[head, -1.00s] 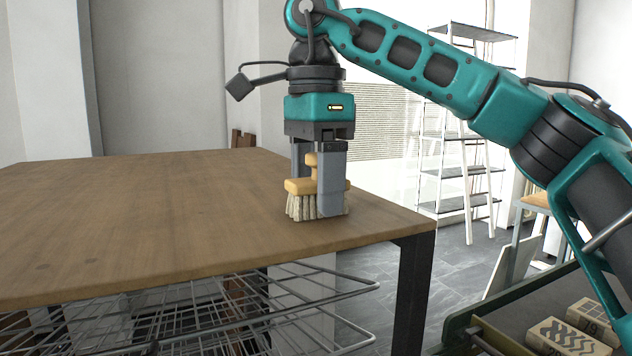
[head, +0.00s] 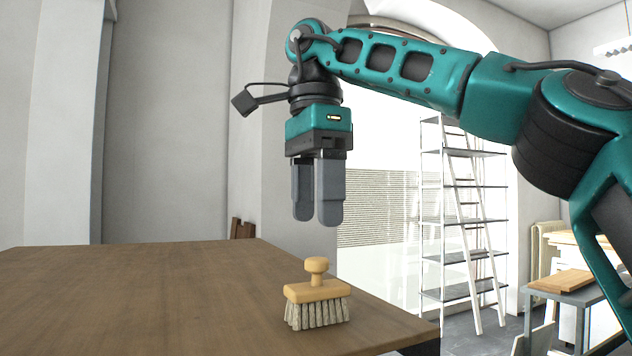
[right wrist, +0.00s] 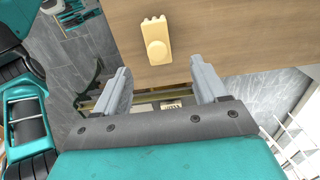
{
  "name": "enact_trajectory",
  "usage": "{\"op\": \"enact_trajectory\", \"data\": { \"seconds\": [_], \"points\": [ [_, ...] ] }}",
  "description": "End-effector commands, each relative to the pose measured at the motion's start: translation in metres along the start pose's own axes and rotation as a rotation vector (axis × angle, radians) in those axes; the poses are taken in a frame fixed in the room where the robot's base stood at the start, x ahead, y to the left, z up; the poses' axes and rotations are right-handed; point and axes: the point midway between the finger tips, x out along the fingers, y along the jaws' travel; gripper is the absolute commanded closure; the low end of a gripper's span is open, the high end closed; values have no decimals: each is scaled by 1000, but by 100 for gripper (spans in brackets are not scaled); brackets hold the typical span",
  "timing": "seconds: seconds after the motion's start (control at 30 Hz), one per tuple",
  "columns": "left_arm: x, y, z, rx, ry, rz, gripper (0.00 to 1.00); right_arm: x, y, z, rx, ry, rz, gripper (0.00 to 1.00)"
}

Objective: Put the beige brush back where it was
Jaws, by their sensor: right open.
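The beige brush (head: 317,291) stands bristles down on the wooden table (head: 150,300), near its right edge, with its round knob up. It also shows from above in the right wrist view (right wrist: 156,42). My right gripper (head: 317,222) is open and empty, above the brush and clear of its knob. Its two fingers point down. In the right wrist view the fingers (right wrist: 160,88) are wide apart with nothing between them that they touch. My left gripper is not in view.
The table top around the brush is bare. A white shelf with a ladder (head: 462,220) stands behind to the right. A small bench with a wooden board (head: 562,281) is at the far right.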

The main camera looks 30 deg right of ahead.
Motion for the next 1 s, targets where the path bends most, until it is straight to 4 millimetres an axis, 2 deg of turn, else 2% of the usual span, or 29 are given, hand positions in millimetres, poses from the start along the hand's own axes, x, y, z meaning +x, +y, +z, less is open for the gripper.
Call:
{"op": "enact_trajectory", "data": {
  "seconds": [0.4,1.0],
  "points": [
    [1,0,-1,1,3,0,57,-20,0,0,1,0,-4,28],
    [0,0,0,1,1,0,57,-21,0,0,1,-1,-4,28]
  ]
}}
